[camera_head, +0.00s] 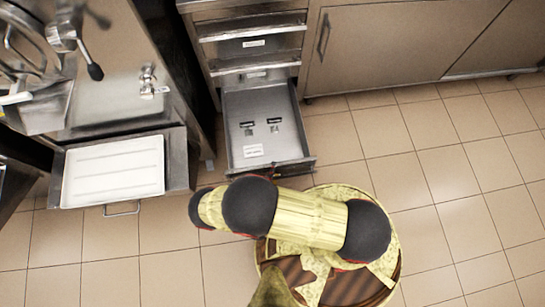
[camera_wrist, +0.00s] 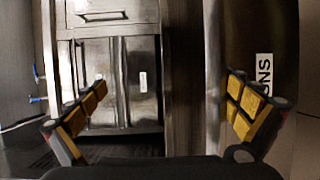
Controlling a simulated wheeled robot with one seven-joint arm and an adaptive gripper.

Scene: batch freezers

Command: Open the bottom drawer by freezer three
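The bottom drawer (camera_head: 236,100) of the steel drawer stack stands pulled out in the head view, with its grey inside showing. A white label and small dark pieces lie on its floor. The stack's upper drawers (camera_head: 252,47) are shut. My arm lies just in front of the drawer's front edge in the head view and hides my gripper there. In the wrist view my gripper (camera_wrist: 165,108) has its yellow-padded fingers spread wide, with nothing between them. The wrist view faces steel cabinet fronts some way off.
A batch freezer (camera_head: 110,85) with a white tray (camera_head: 112,172) on its front shelf stands left of the drawer. A closed cabinet door (camera_head: 365,45) is on the right. The tiled floor (camera_head: 460,170) at the right is clear.

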